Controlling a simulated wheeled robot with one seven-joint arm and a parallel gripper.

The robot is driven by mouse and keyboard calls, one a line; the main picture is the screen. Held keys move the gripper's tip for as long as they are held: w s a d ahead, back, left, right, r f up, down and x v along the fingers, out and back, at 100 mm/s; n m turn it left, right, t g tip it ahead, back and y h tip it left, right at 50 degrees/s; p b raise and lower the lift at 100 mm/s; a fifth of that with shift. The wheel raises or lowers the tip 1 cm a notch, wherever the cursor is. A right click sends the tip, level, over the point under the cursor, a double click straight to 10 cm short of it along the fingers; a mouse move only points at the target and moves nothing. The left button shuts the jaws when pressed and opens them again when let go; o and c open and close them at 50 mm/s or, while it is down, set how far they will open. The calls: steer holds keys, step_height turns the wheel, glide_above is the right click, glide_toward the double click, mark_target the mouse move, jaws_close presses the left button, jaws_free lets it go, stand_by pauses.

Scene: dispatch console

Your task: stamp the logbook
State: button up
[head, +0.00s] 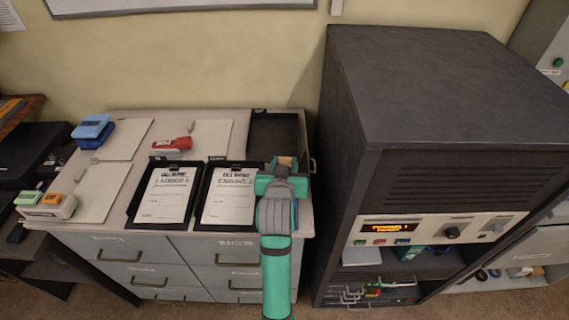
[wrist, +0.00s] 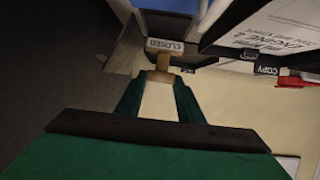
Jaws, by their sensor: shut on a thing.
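My gripper (head: 283,168) is over the right end of the cabinet top, beside the clipboard headed Engine 2 (head: 228,196). In the wrist view its green fingers (wrist: 160,88) are shut on a wooden-handled stamp (wrist: 160,76). A label reading CLOSED (wrist: 172,45) shows at the stamp's far end. The Engine 2 sheet (wrist: 275,35) is also in the wrist view, to the right and apart from the stamp. A second clipboard, headed Ladder 5 (head: 165,195), lies to the left. Nothing is legibly marked as a logbook. The stamp's face is hidden.
A red desk tool (head: 172,145), a blue one (head: 92,130) and a pale device with green and orange tops (head: 46,204) stand on the cabinet. A dark tray (head: 273,132) is at the back right. A tall dark rack (head: 350,130) rises close to the right.

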steer(key=shift+f, duration=0.6)
stand_by(1.1)
step_height(320, 180, up, 7)
stand_by(1.0)
